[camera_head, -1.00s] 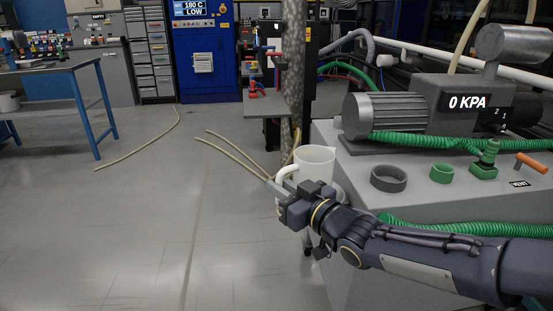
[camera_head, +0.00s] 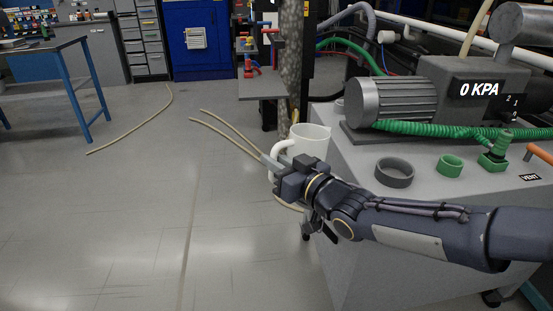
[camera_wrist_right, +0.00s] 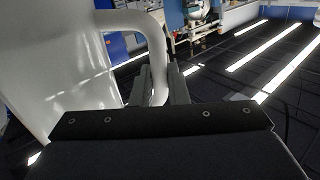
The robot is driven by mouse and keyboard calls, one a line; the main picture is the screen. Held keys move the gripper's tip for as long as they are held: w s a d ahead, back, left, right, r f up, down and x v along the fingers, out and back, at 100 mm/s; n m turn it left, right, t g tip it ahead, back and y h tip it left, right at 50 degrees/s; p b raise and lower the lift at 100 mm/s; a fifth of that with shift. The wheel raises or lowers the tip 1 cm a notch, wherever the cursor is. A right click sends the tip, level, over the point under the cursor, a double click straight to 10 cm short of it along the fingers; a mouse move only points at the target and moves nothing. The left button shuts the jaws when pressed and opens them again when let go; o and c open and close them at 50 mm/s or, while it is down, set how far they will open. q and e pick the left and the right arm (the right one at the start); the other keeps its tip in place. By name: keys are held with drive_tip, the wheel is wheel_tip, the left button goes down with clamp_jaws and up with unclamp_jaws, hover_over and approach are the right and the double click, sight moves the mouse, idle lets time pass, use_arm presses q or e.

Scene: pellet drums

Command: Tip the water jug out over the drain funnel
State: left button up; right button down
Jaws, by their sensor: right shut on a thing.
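The white water jug (camera_head: 312,141) is upright beside the left end of the grey cart top, held off the floor. My right gripper (camera_head: 279,167) is shut on the jug's handle. In the right wrist view the jug's white body (camera_wrist_right: 50,70) fills the left side, and its handle (camera_wrist_right: 158,60) passes between the two fingers (camera_wrist_right: 165,88). The inside of the jug is not clear in either view. I cannot make out a drain funnel. My left gripper is out of view.
A grey cart (camera_head: 360,200) with a pump motor (camera_head: 392,102), a dark ring (camera_head: 394,172), a green ring (camera_head: 450,165) and green hoses stands at right. A blue-legged table (camera_head: 70,62) is far left. Hoses lie on the floor; the middle floor is otherwise clear.

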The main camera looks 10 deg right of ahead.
sight(292, 140)
drive_tip(key=shift+s+a+r+m+p, duration=0.15)
drive_tip(key=shift+r+m+p, duration=0.7)
drive_tip(key=shift+p, duration=0.5)
drive_tip(key=shift+a+r+m+p, duration=0.1)
drive_tip(key=shift+r+m+p, duration=0.7)
drive_tip(key=shift+p, duration=0.5)
drive_tip(key=shift+d+r+m+p, duration=0.1)
drive_tip(key=shift+r+m+p, duration=0.6)
drive_tip(key=shift+m+p, duration=0.75)
drive_tip(key=shift+w+d+r+m+p, duration=0.35)
drive_tip(key=shift+m+p, duration=0.45)
drive_tip(key=shift+p, duration=1.05)
drive_tip(key=shift+w+d+m+p, duration=0.35)
drive_tip(key=shift+d+m+p, duration=0.2)
drive_tip(key=shift+m+p, duration=0.65)
drive_tip(key=shift+w+d+f+m+p, duration=0.3)
drive_tip(key=shift+w+d+m, duration=0.25)
drive_tip(key=shift+m, duration=0.25)
drive_tip(key=shift+w+d+f+m+p, duration=0.2)
drive_tip(key=shift+w+d+f+m, duration=0.1)
drive_tip(key=shift+d+m, duration=0.4)
drive_tip(key=shift+w+d+f+m+p, duration=0.25)
drive_tip(key=shift+w+d+f+m, duration=0.15)
drive_tip(key=shift+m, duration=0.25)
drive_tip(key=shift+w+d+f+m+p, duration=0.3)
drive_tip(key=shift+d+m, duration=0.15)
drive_tip(key=shift+m, duration=0.2)
drive_tip(key=shift+w+d+f+m+p, duration=0.2)
drive_tip(key=shift+w+d+m+p, duration=0.25)
drive_tip(key=shift+d+m, duration=0.2)
